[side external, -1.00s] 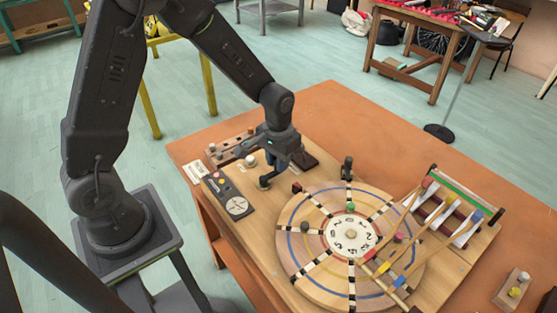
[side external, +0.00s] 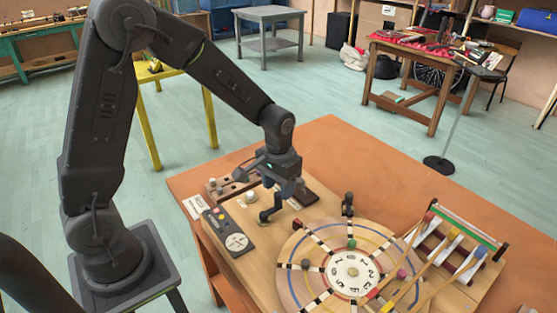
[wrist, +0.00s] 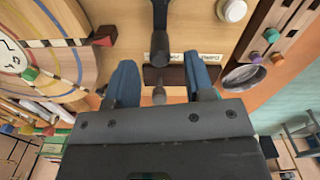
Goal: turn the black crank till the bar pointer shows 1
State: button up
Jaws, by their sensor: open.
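The black crank (side external: 268,214) stands on the wooden board, near the numbered wheel. My gripper (side external: 287,188) is just above and beside it in the side view. In the wrist view the gripper (wrist: 160,84) has its two blue fingers apart, with dark parts of the crank (wrist: 160,48) showing between and beyond them. I cannot tell whether a finger touches the crank. The round wooden wheel (side external: 315,240) has a white numbered face (side external: 351,272) at its middle. A black panel (side external: 213,226) carries a white dial (side external: 237,243) with dark lines. The bar pointer's reading is too small to tell.
Another small black post (side external: 347,204) stands at the wheel's far edge. A rack with coloured mallets (side external: 455,240) is at the right. A white knob (side external: 250,196) and a wooden strip with pegs lie behind the crank. The orange tabletop (side external: 335,145) is clear at the back.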

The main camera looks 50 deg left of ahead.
aim_at(278, 193)
notch_tip(278, 193, up, 10)
jog(key=shift+r, duration=0.15)
dwell(0.7)
notch_tip(278, 193, down, 14)
jog(key=m, duration=0.9)
dwell(0.4)
grip_shut()
